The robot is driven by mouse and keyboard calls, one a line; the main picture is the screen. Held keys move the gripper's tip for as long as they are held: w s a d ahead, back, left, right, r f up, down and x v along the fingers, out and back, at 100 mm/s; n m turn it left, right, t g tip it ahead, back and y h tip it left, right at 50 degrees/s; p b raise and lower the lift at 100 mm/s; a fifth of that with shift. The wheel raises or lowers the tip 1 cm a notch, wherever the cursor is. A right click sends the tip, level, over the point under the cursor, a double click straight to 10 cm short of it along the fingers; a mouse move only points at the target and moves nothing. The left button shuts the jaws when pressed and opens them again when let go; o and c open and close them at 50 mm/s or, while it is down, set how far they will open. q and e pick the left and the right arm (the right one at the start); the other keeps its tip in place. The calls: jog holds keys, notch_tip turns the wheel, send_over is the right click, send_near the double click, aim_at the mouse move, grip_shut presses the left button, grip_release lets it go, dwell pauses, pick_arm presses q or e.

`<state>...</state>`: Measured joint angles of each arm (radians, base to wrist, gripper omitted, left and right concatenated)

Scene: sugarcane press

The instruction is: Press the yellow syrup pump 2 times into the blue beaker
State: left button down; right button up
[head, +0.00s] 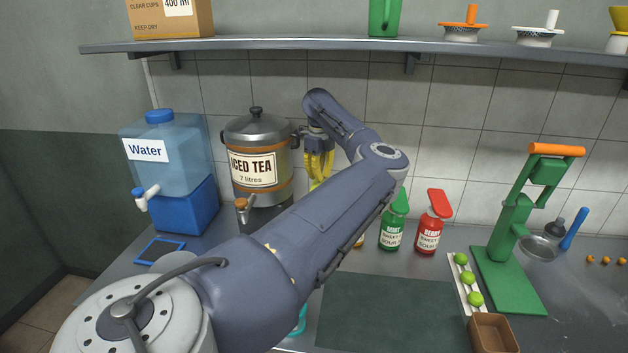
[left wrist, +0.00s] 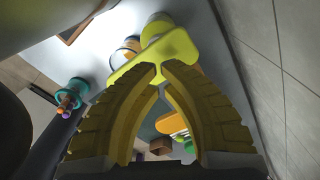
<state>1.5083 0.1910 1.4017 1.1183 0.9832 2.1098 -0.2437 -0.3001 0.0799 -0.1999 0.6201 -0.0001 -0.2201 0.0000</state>
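My left gripper (head: 318,168) has yellow fingers and points down beside the iced tea urn. In the left wrist view its fingertips (left wrist: 161,72) nearly meet, with nothing seen held between them. The yellow syrup pump head (left wrist: 158,52) lies just past the fingertips; I cannot tell whether they touch it. In the head view my left arm hides most of the yellow pump. A small container with a blue rim (left wrist: 128,48), perhaps the blue beaker, is partly hidden by the pump head. My right gripper is not in view.
The iced tea urn (head: 257,150) stands close left of the gripper, with the water dispenser (head: 165,160) farther left. Green (head: 393,228) and red (head: 430,228) syrup bottles stand right of my arm. A green press (head: 510,235) is at the right, under a wall shelf (head: 340,43).

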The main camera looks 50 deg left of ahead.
aim_at(319, 183)
pick_arm(q)
jog(key=shift+f, duration=0.2)
dwell(0.5)
jog(key=shift+f, duration=1.1)
jog(key=shift+f, duration=0.35)
jog(key=shift+f, duration=1.5)
jog(key=shift+r, duration=3.1)
jog(key=shift+r, duration=0.15)
